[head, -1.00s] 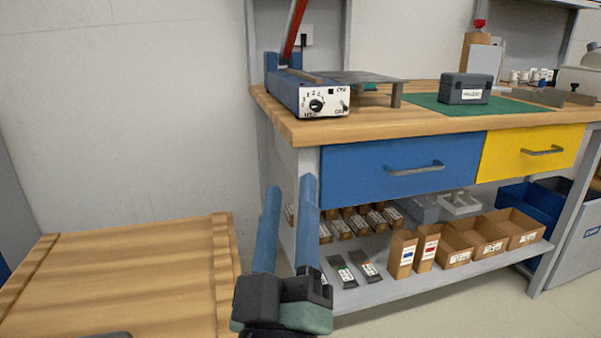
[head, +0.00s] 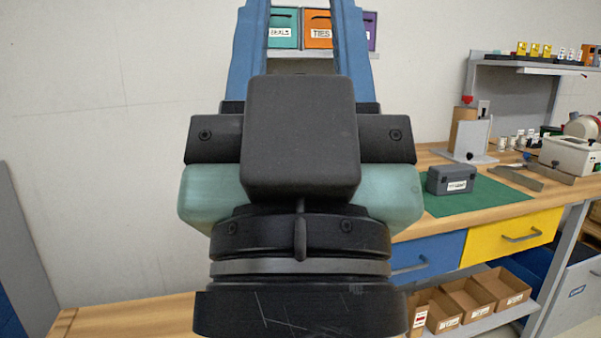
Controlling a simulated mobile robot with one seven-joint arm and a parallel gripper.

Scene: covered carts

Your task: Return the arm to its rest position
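My gripper (head: 302,30) fills the middle of the head view, close to the camera. Its black and green body is at the centre, and its two blue fingers point upward, past the top edge of the picture. The fingers stand apart with a gap between them, and the wall and bins show through it. I see nothing held in the visible part of the gap. The fingertips are out of frame. The gripper hides the left part of the workbench (head: 440,222).
The bench has a blue drawer (head: 428,254), a yellow drawer (head: 515,234) and a grey case (head: 451,179) on a green mat (head: 490,200). Open cardboard boxes (head: 471,300) sit on the lower shelf. A wooden surface (head: 120,318) is at lower left. The wall at left is bare.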

